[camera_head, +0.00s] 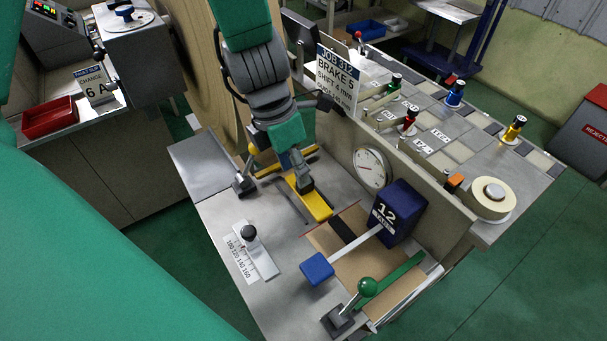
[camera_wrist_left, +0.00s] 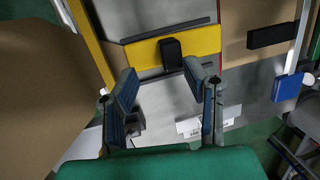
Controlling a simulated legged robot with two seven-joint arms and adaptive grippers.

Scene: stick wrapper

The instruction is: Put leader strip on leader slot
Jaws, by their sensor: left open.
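A yellow strip (camera_head: 318,208), apparently the leader strip, lies flat on the grey machine table. In the left wrist view the strip (camera_wrist_left: 206,42) has a black knob (camera_wrist_left: 171,53) on it and lies between two dark rails. My left gripper (camera_head: 290,172) is over the strip's far end in the head view and covers part of it. In the left wrist view my left gripper (camera_wrist_left: 160,83) is open and empty. Its fingers point toward the strip, with the knob seen between and beyond them. I cannot tell for sure which part is the leader slot. My right gripper is not in view.
A blue block marked 12 (camera_head: 398,212) with a bar and blue handle (camera_head: 317,268) stands right of the strip. A green-knobbed lever (camera_head: 367,287) is at the near edge. A dial (camera_head: 371,168) and a large brown roll (camera_head: 205,60) stand behind. A scale (camera_head: 243,262) lies front left.

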